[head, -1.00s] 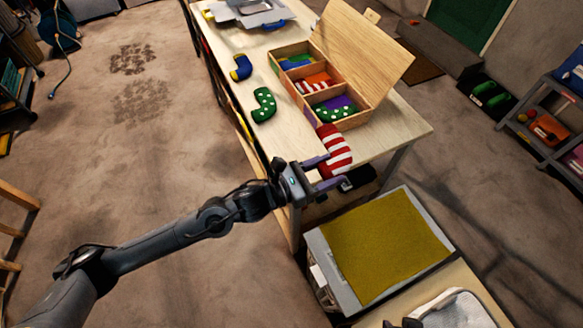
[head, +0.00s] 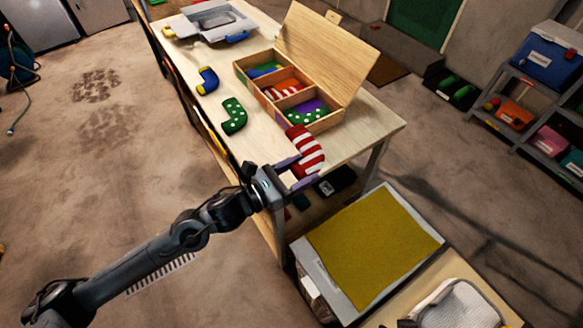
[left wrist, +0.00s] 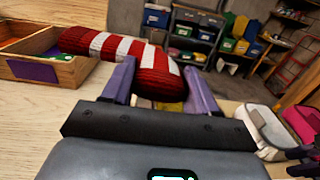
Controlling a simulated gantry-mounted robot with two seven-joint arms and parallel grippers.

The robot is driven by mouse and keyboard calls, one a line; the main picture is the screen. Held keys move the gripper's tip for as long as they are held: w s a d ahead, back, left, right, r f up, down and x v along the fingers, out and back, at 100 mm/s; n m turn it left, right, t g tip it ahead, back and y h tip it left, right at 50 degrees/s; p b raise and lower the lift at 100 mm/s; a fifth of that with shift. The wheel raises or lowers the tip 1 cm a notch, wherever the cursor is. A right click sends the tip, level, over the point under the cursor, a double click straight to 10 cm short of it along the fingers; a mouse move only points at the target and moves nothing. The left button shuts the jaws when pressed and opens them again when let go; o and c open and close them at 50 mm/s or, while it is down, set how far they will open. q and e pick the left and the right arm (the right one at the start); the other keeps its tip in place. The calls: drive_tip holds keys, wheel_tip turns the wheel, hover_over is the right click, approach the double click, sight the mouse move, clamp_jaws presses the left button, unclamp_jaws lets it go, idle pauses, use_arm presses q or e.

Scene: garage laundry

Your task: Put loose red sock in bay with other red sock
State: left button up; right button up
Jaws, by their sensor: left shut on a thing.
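A red sock with white stripes (head: 306,148) is between the fingers of my left gripper (head: 297,176), near the front corner of the table. The left gripper is shut on it; the sock also shows in the left wrist view (left wrist: 130,55). A wooden box (head: 338,124) with an open lid stands just behind the held sock. Its middle bay holds another red-and-white striped sock (head: 283,89). The near bay holds a green dotted sock (head: 303,114) and something purple. The far bay holds green and blue items (head: 264,70).
A loose green dotted sock (head: 233,117) and a blue and yellow sock (head: 208,80) lie left of the box. A grey tray (head: 176,26) stands at the table's far end. The raised lid (head: 325,55) bounds the box's right side.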

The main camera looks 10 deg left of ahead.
use_arm(q)
drive_tip(key=w+a+f, duration=0.1)
drive_tip(key=a+f, duration=0.1)
drive_tip(key=a, duration=0.1)
drive_tip(key=w+a+f+b, duration=0.1)
drive_tip(key=a+f, duration=0.1)
drive_tip(key=a, duration=0.2)
drive_tip(key=w+a+f, duration=0.1)
drive_tip(key=a+f, duration=0.1)
drive_tip(key=a, duration=0.1)
drive_tip(key=shift+a+f+b, duration=0.2)
drive_tip(key=shift+f+b, duration=0.1)
drive_tip(key=shift+b, duration=0.05)
wheel_tip(320, 180, down, 2)
drive_tip(key=shift+f+b, duration=0.15)
drive_tip(key=shift+b, duration=0.15)
drive_tip(key=shift+d+f, duration=0.2)
drive_tip(key=shift+f, duration=0.3)
drive_tip(key=shift+f+b, duration=0.35)
drive_tip(key=shift+b, duration=0.1)
drive_tip(key=o, duration=1.1)
drive_tip(key=shift+r, duration=0.15)
